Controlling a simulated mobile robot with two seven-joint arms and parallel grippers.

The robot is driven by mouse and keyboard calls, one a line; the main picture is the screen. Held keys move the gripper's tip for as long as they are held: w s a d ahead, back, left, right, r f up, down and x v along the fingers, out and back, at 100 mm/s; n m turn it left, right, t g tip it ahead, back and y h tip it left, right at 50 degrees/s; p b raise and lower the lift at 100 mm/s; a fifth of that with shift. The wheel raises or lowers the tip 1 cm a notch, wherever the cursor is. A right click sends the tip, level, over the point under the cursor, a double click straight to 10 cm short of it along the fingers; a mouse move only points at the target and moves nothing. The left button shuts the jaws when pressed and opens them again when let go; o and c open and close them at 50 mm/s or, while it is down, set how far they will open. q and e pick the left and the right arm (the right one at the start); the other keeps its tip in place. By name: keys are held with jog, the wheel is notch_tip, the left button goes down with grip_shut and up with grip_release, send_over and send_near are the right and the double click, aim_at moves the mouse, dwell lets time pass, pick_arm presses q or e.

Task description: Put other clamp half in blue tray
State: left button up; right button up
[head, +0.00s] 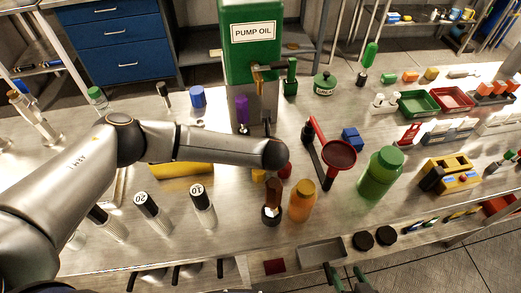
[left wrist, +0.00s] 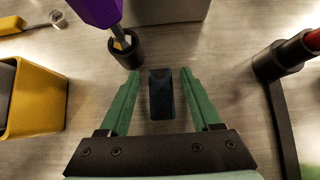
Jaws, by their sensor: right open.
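In the left wrist view, a small dark block (left wrist: 160,95), perhaps the clamp half, lies on the metal bench between the green fingers of my left gripper (left wrist: 160,74). The fingers are open, with a visible gap on both sides of the block. In the head view my left forearm hides this gripper and the block. My right gripper (head: 347,276) is at the bottom edge of the head view, with its green fingers apart and nothing seen between them. I cannot surely pick out a blue tray; a bluish-grey holder (head: 446,133) stands at the right.
A purple-handled tool (left wrist: 98,12) stands in a black socket close ahead of the left gripper. A yellow container (left wrist: 35,100) is left, a dark bar (left wrist: 284,125) right. An orange bottle (head: 302,200), red funnel (head: 339,153) and green bottle (head: 380,174) stand right of my left arm.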

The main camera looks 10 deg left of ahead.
pick_arm(q)
grip_shut()
dwell(0.3)
jog(key=shift+r, duration=0.15)
